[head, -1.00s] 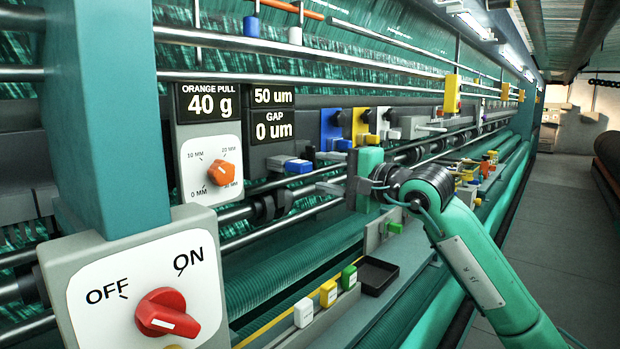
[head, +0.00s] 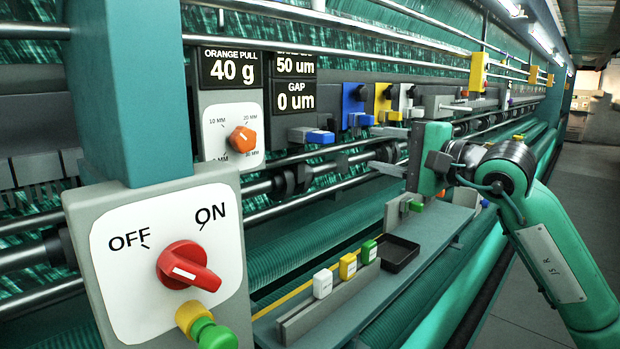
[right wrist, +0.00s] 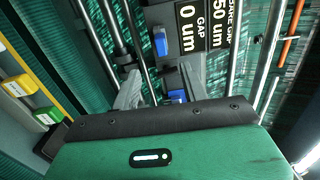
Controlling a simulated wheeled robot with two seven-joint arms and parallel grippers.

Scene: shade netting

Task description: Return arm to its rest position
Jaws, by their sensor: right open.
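My right arm (head: 545,250) comes in from the right of the head view, bent at a dark joint. Its green gripper body is in front of the machine's rails. My right gripper (head: 385,168) points left with its grey fingers, and no object shows in it. In the right wrist view the two fingers (right wrist: 160,88) stand apart with blue parts and rails behind the gap. My left gripper is not in view.
A panel with a red knob (head: 188,266) stands at the front left. Behind it is an orange dial (head: 243,139). White, yellow and green blocks and a black tray (head: 412,246) sit on the ledge below my gripper. The aisle at right is clear.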

